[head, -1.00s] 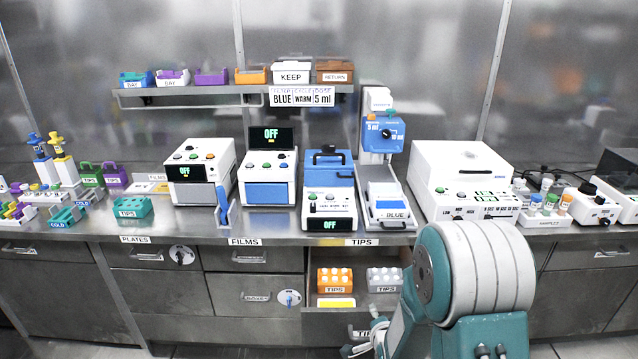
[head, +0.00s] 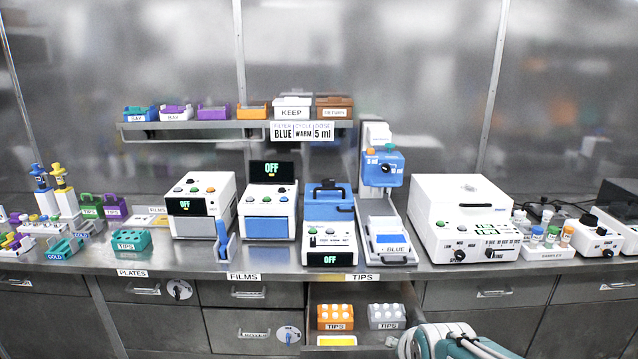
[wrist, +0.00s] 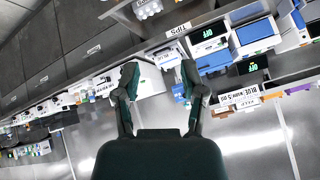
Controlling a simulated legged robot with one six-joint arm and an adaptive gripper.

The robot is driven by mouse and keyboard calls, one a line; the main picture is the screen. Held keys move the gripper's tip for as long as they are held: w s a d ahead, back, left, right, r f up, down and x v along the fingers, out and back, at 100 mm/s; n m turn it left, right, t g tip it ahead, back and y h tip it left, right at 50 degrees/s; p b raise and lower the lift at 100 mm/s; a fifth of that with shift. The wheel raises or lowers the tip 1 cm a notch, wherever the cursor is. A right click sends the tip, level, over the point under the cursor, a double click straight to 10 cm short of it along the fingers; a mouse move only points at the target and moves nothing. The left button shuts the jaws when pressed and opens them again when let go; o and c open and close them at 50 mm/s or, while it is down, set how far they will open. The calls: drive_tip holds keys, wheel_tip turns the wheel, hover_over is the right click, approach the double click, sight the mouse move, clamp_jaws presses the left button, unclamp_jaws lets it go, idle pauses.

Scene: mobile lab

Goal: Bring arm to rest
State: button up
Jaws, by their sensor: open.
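My gripper (wrist: 160,74) shows in the wrist view with its two dark green fingers spread apart. Nothing is between the fingertips; the bench and machines lie beyond them, tilted in this view. In the head view, my teal and white arm (head: 450,343) is low at the bottom edge, in front of the open tips drawer (head: 362,294). Most of the arm is below the picture there, and the gripper cannot be made out clearly.
The steel bench carries several machines, including a white one (head: 462,216) and a blue-lidded one (head: 329,222). The drawer stands pulled out with an orange tip rack (head: 336,317) and a grey one (head: 387,317). A shelf (head: 200,132) with small bins hangs above.

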drive_tip(key=s+r+n+g, duration=0.1)
drive_tip(key=s+r+n, duration=0.1)
drive_tip(key=s, duration=0.5)
drive_tip(key=s+r+n+g, duration=0.1)
drive_tip(key=s+r+n, duration=0.1)
drive_tip(key=s, duration=0.6)
drive_tip(key=shift+s+d+r+n+g, duration=0.2)
drive_tip(key=shift+s+r+n+g, duration=0.1)
drive_tip(key=shift+r, duration=0.6)
